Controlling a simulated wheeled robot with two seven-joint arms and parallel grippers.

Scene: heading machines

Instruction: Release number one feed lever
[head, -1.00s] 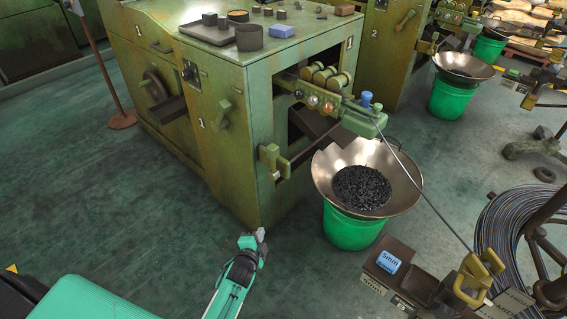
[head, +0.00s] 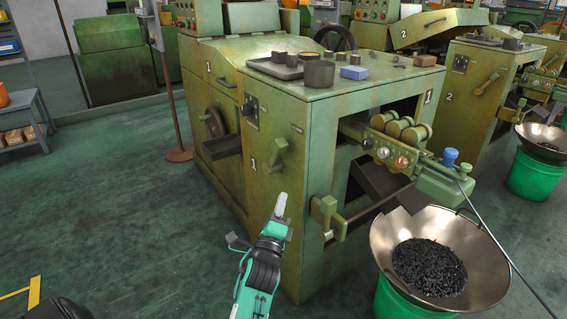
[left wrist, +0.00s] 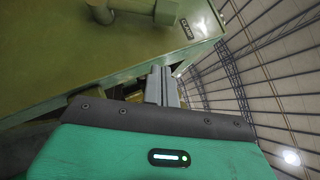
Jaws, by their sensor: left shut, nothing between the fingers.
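The green heading machine marked 1 (head: 270,200) stands in the middle of the head view. A green lever (head: 277,150) is on its side panel, and another lever handle (head: 327,212) is low on its front edge. My left gripper (head: 281,203) is shut and empty, pointing up in front of the side panel, below the side lever and left of the front one. In the left wrist view the shut fingers (left wrist: 160,86) point at the machine's edge, with a green handle (left wrist: 140,10) and a small label above.
A wide metal bowl of dark parts (head: 440,258) sits on a green bucket (head: 398,303) at the lower right. A thin wire runs down past it. A stand pole (head: 168,85) is behind left.

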